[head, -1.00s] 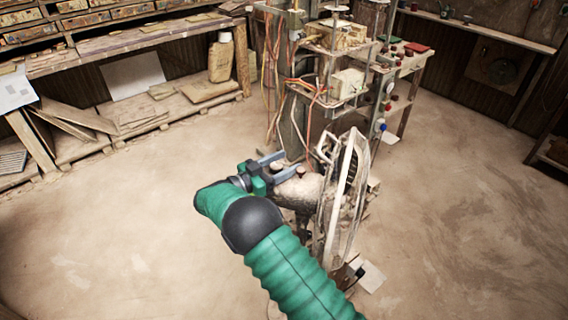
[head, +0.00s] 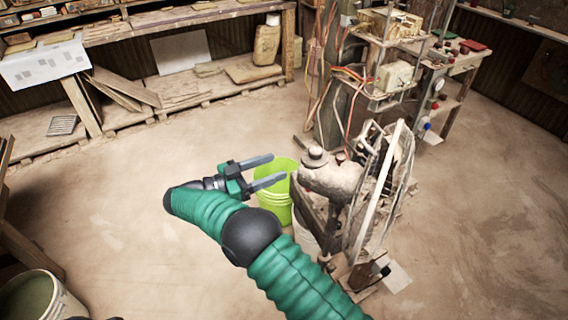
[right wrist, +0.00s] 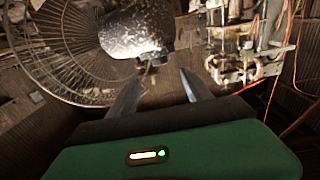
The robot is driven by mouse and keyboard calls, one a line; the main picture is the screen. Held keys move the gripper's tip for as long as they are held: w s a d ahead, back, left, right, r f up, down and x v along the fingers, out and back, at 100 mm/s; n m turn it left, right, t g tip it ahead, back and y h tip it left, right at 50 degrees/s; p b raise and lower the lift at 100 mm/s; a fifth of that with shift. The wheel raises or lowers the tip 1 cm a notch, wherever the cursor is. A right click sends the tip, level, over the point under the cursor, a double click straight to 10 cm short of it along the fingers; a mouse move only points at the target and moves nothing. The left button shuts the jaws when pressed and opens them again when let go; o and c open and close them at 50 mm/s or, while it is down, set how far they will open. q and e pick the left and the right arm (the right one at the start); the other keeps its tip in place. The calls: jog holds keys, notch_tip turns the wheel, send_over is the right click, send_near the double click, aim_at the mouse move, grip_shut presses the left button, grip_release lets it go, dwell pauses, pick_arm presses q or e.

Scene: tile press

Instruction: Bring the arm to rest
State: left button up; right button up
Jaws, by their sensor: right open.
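My right arm, in a green ribbed sleeve, comes up from the bottom of the head view and bends to the left. My right gripper (head: 272,170) is open, with its two grey fingers apart and nothing between them. It is held in the air left of the dusty machine, in front of a lime-green bucket (head: 281,204). In the right wrist view the fingers (right wrist: 160,92) are also apart and empty. My left gripper does not show in either view.
A pale bucket (head: 40,300) stands at lower left. A shelf bench (head: 190,100) lines the back. The floor at left is open.

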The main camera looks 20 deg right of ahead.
dwell(0.4)
jog(key=w+d+r+n+t+y+p, duration=0.1)
jog(key=w+r+n+t+y, duration=0.6)
jog(key=w+t, duration=0.5)
jog(key=s+a+f+n+g+y+p, duration=0.1)
jog(key=s+a+f+n+y, duration=0.2)
jog(key=s+f+n+y, duration=0.15)
jog(key=s+a+f+n+g+y, duration=0.1)
jog(key=s+a+f+n+y, duration=0.25)
jog(key=s+y, duration=0.25)
jog(key=s+d+f+n+g, duration=0.1)
jog(key=s+f+g, duration=0.3)
jog(key=s, duration=0.9)
jog(key=s+d+f+n+g, duration=0.1)
jog(key=s+f+g, duration=0.3)
jog(key=s, duration=0.8)
jog(key=shift+s+d+f+n+p, duration=0.3)
jog(key=shift+s+d+f+p, duration=0.1)
jog(key=shift+d+f, duration=0.2)
